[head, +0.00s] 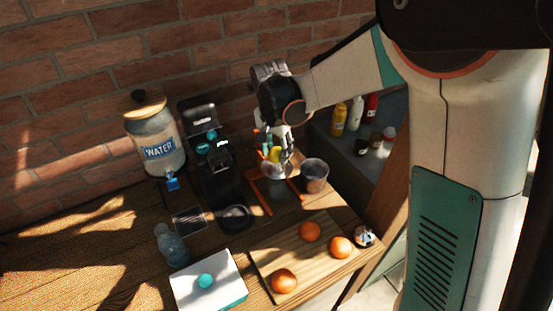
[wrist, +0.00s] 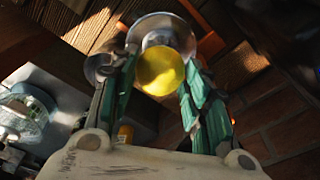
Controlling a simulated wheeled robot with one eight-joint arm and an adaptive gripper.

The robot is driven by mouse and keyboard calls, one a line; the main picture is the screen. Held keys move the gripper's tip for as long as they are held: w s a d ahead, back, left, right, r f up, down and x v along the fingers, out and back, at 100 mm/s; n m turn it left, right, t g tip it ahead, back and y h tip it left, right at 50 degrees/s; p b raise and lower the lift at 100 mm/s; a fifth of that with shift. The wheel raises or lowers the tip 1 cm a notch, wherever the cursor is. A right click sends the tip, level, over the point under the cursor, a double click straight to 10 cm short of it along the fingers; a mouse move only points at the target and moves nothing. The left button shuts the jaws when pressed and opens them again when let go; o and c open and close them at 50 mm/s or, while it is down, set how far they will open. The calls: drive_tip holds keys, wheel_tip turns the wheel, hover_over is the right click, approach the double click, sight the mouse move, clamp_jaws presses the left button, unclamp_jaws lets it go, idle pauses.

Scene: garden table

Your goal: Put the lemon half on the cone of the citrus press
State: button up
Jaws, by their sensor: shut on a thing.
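The yellow lemon half (wrist: 161,71) is between the fingers of my gripper (wrist: 158,85), which is shut on it. In the head view the lemon half (head: 275,154) shows small and yellow in my gripper (head: 275,148), above the back right of the table. The citrus press (head: 276,170) is a metal dish just below the lemon half. In the wrist view the press's round metal rim (wrist: 160,23) shows behind the lemon half. Its cone is hidden, and I cannot tell whether the lemon half touches it.
A dark metal cup (head: 314,176) stands right of the press. Orange-red bars (head: 259,197) lie beside the press. A black coffee machine (head: 218,170) and a water jar (head: 154,140) stand to the left. A cutting board (head: 298,262) with oranges (head: 284,281) lies in front.

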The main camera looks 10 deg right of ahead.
sight(276, 159)
drive_tip(key=shift+f, duration=1.9)
drive_tip(key=shift+f+b, duration=0.15)
drive_tip(key=shift+b, duration=0.25)
drive_tip(key=o, duration=0.8)
drive_tip(key=shift+c, duration=0.2)
drive_tip(key=r, duration=0.4)
drive_tip(key=r+p, duration=0.1)
drive_tip(key=r, duration=0.3)
drive_tip(key=s+r+p, duration=0.1)
drive_tip(key=r, duration=0.3)
drive_tip(key=shift+s+a+r, duration=0.1)
drive_tip(key=shift+a+r, duration=0.05)
drive_tip(key=shift+a, duration=0.25)
